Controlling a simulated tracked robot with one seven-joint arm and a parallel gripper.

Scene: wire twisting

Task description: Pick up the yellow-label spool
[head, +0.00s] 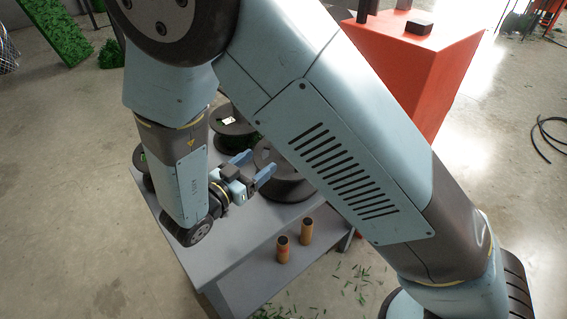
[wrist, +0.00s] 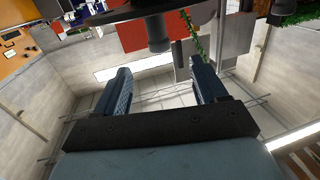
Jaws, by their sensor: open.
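In the head view, several dark spools stand on the grey table (head: 245,236). One spool (head: 229,113) at the back carries a small pale label; I cannot tell whether it is yellow. A larger dark spool (head: 287,186) stands to the right, partly hidden by my arm. A third spool (head: 142,158) shows at the left edge, mostly hidden behind my arm. My gripper (head: 262,161) is open and points toward the larger spool, close to it; contact is unclear. In the wrist view, my gripper (wrist: 160,68) has nothing between its fingers. A dark round flange (wrist: 108,16) shows at the top.
Two copper-coloured cylinders (head: 282,250) (head: 306,231) stand at the table's front right. A red cabinet (head: 425,68) stands behind the table. Green scraps (head: 350,285) litter the floor, and a black cable (head: 548,135) lies at far right. The table's front left is clear.

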